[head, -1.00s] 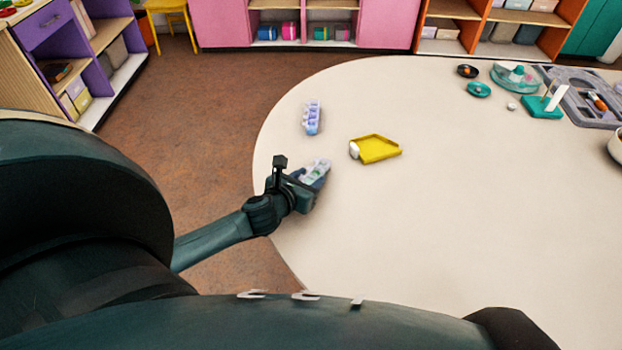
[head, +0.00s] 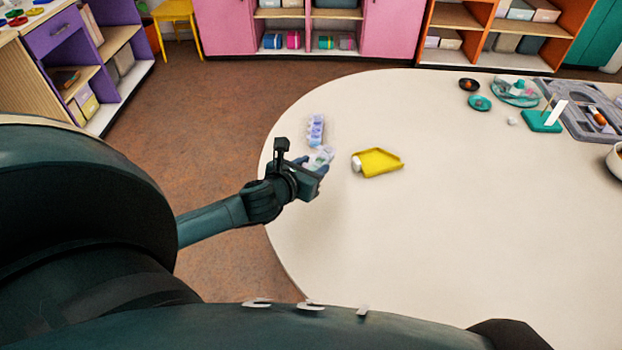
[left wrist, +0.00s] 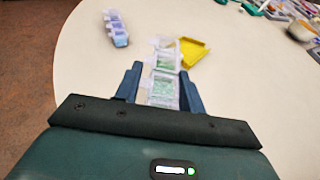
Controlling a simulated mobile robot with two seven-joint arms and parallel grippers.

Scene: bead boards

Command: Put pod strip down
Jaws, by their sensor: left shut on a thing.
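My left gripper (head: 314,172) is shut on a pod strip (head: 321,156) with clear lidded cups. In the left wrist view this strip (left wrist: 163,90) lies lengthwise between the two fingers, with green contents in its cups. It is over the left part of the table; I cannot tell whether it touches the top. A second pod strip (head: 316,128), with bluish-purple contents, lies on the table just beyond the held one. It also shows at the upper left of the left wrist view (left wrist: 116,28). My right gripper is not in view.
Teal dishes (head: 479,103), a teal stand (head: 541,122) and a grey sorting case (head: 588,125) are at the far right. The table's (head: 430,250) middle and front are clear.

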